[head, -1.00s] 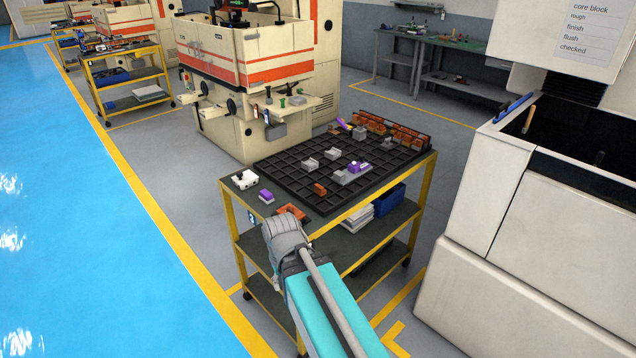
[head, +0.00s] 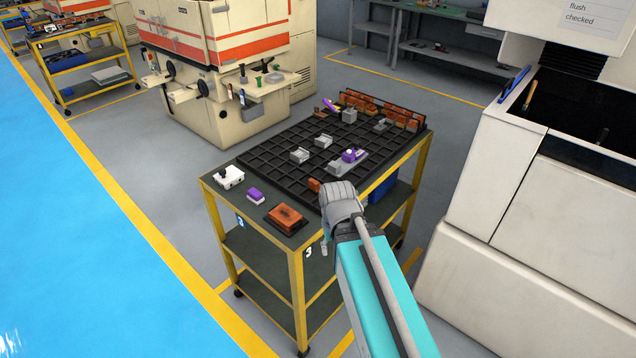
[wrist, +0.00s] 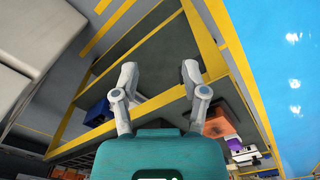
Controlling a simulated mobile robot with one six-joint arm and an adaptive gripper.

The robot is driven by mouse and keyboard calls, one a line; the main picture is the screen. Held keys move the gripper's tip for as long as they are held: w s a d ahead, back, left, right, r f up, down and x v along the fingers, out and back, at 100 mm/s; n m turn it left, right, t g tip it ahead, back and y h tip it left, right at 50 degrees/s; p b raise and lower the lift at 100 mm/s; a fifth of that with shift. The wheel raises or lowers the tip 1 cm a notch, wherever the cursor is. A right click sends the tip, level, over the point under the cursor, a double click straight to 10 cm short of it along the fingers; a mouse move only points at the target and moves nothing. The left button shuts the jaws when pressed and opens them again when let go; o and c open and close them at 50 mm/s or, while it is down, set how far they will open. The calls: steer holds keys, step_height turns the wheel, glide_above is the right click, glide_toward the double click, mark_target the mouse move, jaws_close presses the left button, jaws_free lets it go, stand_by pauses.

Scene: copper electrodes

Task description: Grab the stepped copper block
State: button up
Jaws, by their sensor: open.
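A copper-coloured block (head: 285,217) with a raised top part lies on the near end of the cart's top, left of my arm. A smaller copper block (head: 314,185) sits on the black grid tray, partly hidden by my wrist. I cannot tell for sure which one is the stepped block. In the wrist view an orange-brown block (wrist: 216,122) lies right of my right finger, apart from it. My gripper (wrist: 159,74) is open and empty, with cart edges and floor behind the fingers. In the head view my wrist mostly hides the gripper.
The black grid tray (head: 262,165) carries grey and purple parts, with a row of copper pieces (head: 385,108) at its back. A white part (head: 229,177) and a purple-topped block (head: 256,195) stand at the cart's left. A white machine (head: 455,235) stands right of the cart.

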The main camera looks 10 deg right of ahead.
steer(key=shift+o, duration=0.3)
